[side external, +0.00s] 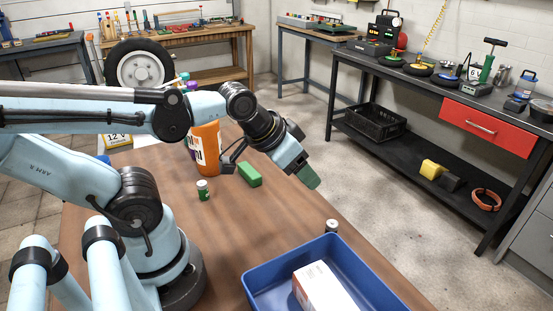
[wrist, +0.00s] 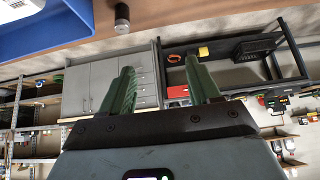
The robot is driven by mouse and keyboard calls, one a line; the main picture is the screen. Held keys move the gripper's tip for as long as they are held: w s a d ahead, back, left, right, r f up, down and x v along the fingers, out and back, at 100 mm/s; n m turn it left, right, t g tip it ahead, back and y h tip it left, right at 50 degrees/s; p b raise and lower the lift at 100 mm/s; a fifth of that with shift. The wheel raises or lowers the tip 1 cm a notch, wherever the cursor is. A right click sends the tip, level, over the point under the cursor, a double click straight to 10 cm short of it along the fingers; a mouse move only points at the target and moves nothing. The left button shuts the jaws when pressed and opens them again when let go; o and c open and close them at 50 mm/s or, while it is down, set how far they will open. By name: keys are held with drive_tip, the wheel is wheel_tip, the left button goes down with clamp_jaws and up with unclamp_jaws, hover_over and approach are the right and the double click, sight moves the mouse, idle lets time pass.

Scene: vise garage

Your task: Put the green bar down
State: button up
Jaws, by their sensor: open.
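The green bar (side external: 249,174) lies flat on the brown table in the side external view, right of the orange container. My gripper (side external: 309,178) is up and to the right of the bar in that picture, apart from it, with its green fingers pointing down and right. In the wrist view the two green fingers of my gripper (wrist: 162,72) stand apart with nothing between them. The bar does not show in the wrist view.
A blue tray (side external: 262,297) holding a white box (side external: 322,288) stands at the table's front, with a small can (side external: 331,227) behind it. An orange container (side external: 206,150) and a green can (side external: 203,190) stand left of the bar. The table (side external: 240,228) is clear between bar and tray.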

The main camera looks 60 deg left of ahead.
drive_tip(key=m+g, duration=0.7)
drive_tip(key=m, duration=1)
approach(249, 169)
drive_tip(key=shift+w+d+f, duration=0.1)
drive_tip(key=shift+f, duration=4.3)
drive_tip(key=shift+c, duration=0.2)
clamp_jaws()
